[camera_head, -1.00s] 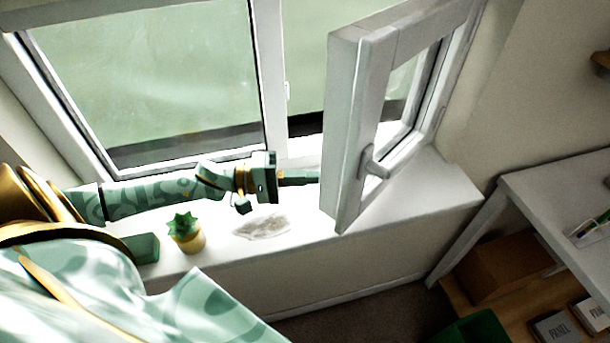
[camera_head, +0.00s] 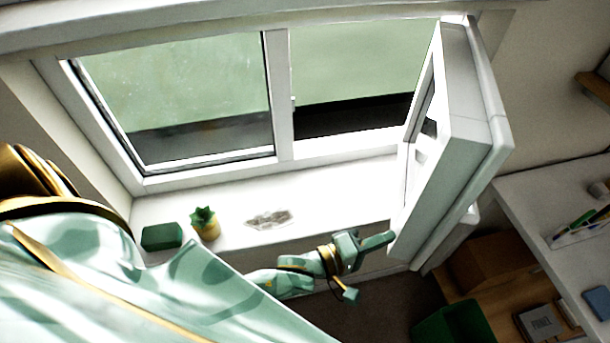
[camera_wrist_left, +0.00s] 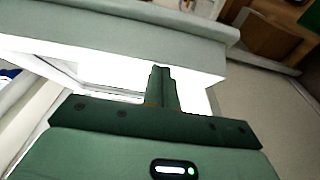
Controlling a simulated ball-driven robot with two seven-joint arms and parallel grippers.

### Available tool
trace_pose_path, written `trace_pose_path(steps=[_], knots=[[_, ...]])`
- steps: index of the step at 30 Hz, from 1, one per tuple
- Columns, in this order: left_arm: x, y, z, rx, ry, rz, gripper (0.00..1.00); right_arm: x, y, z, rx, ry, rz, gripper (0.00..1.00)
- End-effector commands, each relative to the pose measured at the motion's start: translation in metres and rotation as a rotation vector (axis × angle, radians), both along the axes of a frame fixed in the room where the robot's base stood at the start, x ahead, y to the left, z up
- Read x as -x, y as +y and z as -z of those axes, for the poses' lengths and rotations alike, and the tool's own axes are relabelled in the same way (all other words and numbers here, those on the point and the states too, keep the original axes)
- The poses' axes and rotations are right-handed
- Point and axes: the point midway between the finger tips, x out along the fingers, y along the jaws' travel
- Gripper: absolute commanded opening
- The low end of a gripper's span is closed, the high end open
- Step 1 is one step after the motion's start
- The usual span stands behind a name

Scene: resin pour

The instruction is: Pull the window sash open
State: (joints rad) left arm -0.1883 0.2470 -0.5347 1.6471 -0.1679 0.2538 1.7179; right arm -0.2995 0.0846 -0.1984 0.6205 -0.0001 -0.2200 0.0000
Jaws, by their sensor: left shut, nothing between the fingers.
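The window sash (camera_head: 450,160) is a white framed panel hinged at the right of the window, swung wide into the room. Its edge faces me, and its handle is not clearly visible. In the head view my left gripper (camera_head: 388,240) is at the sash's lower free edge, its shut fingertips at or very near the frame; I cannot tell whether they touch. In the left wrist view the shut green fingers (camera_wrist_left: 162,88) point at the white sash frame (camera_wrist_left: 110,45), with nothing between them. My right gripper is not in view.
On the white sill (camera_head: 330,195) are a green block (camera_head: 162,236), a small potted cactus (camera_head: 206,224) and a grey patch (camera_head: 268,218). A white desk (camera_head: 545,205) stands at right. Below it are a cardboard box (camera_head: 490,264) and a green bin (camera_head: 452,322).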

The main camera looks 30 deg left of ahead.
Motion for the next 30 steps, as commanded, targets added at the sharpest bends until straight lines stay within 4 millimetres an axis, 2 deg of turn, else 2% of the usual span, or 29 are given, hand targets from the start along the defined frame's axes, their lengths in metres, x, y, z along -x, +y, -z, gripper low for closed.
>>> trace_pose_path(steps=[1, 6, 12, 19, 30], knots=[[-0.002, -0.016, -0.001, 0.004, 0.001, 0.002, 0.00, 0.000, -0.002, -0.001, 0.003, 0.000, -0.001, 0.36], [-0.008, -0.062, 0.001, 0.004, 0.001, 0.004, 0.00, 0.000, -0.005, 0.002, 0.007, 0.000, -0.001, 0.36], [-0.016, -0.096, 0.002, 0.002, 0.000, 0.004, 0.00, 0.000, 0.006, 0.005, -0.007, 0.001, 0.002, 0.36], [-0.021, -0.111, 0.002, 0.000, 0.000, 0.004, 0.00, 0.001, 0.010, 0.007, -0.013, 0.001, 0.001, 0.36], [-0.022, -0.112, 0.002, 0.000, 0.000, 0.004, 0.00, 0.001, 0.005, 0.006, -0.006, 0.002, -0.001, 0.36]])
